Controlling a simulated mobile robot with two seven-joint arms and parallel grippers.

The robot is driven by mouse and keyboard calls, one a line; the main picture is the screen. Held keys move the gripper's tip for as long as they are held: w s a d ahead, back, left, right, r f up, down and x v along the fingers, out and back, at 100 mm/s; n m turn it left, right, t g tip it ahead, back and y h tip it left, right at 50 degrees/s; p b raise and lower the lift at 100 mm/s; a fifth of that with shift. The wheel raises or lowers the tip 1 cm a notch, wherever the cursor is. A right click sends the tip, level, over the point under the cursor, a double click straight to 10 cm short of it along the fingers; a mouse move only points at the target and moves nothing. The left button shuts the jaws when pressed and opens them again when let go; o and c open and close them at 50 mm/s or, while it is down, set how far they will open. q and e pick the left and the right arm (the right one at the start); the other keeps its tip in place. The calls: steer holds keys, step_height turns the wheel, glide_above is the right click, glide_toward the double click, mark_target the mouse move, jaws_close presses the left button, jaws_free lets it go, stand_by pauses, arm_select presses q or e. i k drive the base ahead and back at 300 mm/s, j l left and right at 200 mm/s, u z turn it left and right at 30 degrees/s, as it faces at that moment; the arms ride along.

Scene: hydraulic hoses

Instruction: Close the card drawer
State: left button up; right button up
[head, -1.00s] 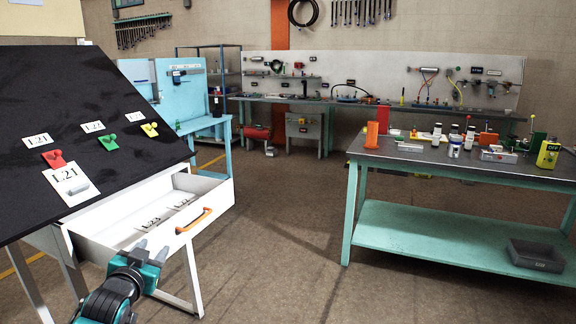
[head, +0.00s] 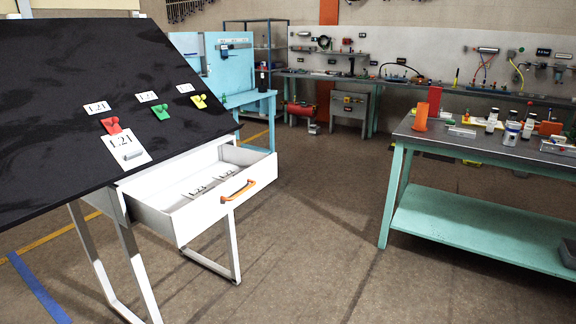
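The card drawer (head: 218,205) is white and stands pulled out from under the tilted black board (head: 70,110). Its front carries an orange handle (head: 238,191). White cards marked L23 and L22 (head: 198,188) lie inside it. Neither of my grippers shows in the head view now, so nothing of mine is seen touching the drawer or its handle.
Cards and red, green and yellow clips (head: 161,111) sit on the board. A workbench with a teal frame (head: 480,225) stands at the right, with bottles and parts on top. Open brown floor lies between the drawer and this bench.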

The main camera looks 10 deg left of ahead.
mark_target(157, 202)
steer(key=i+l+u, duration=0.4)
steer(key=i+l, duration=0.15)
steer(key=i+l+u, duration=0.45)
steer(key=i+l, duration=0.15)
steer(key=l, duration=0.2)
